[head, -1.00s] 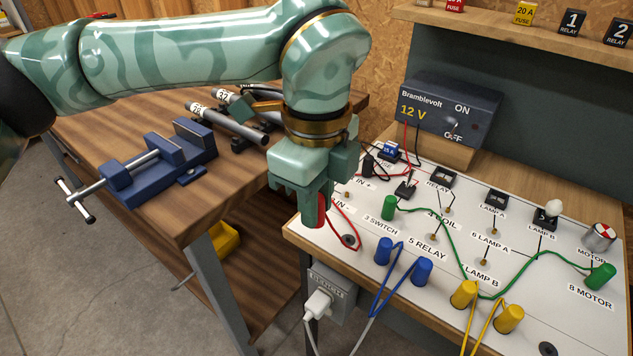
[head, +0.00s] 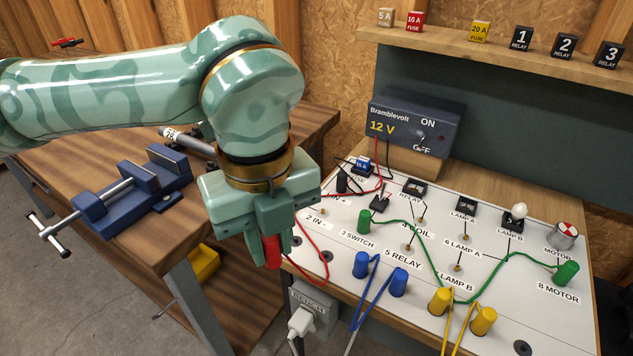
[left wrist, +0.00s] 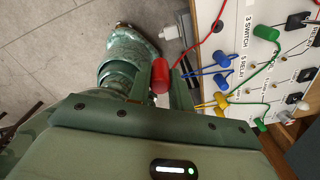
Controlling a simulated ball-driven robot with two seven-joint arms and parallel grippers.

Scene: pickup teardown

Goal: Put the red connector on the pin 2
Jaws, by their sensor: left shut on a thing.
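My left gripper (head: 270,250) is shut on the red connector (head: 272,252), which hangs upright between the fingers at the board's left front corner, apart from any pin. The red connector also shows in the left wrist view (left wrist: 160,76) between the fingers. Pin 2 (head: 322,212) is a small bare brass pin just above the partly hidden label "2 IN -", right of my gripper. My right gripper is not in view.
Green (head: 364,222), blue (head: 361,264) and yellow (head: 439,301) connectors with looping wires stand on the board. A 12 V supply (head: 415,125) stands behind. A blue vise (head: 130,190) is on the wooden bench at left. A grey outlet box (head: 315,303) hangs below the board's edge.

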